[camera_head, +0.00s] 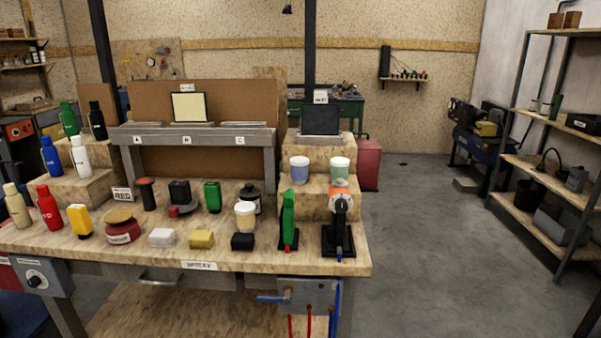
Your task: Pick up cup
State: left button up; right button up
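Several cups stand on or above the wooden workbench (300,258). A white cup with a blue-violet band (299,169) and a white cup with a green band (340,169) stand upright, side by side, on a wooden step at the right end. A cream cup with a pale lid or rim (245,216) stands upright lower down on the bench top. An orange and white round item (340,197) sits below the green-banded cup, partly hidden by a black tool. Neither of my grippers is in view.
A green upright tool (288,220) and a black upright tool (341,228) stand in front of the steps. Several bottles, including a red bottle (49,209), and small blocks crowd the left. Open floor (430,240) lies right, before a shelf rack (555,170).

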aim_at(299, 165)
jog(key=j+z, duration=0.1)
jog(key=z, duration=0.65)
jog(key=j+z, duration=0.7)
jog(key=k+j+z, duration=0.1)
jog(key=j+z, duration=0.15)
jog(key=j, duration=0.55)
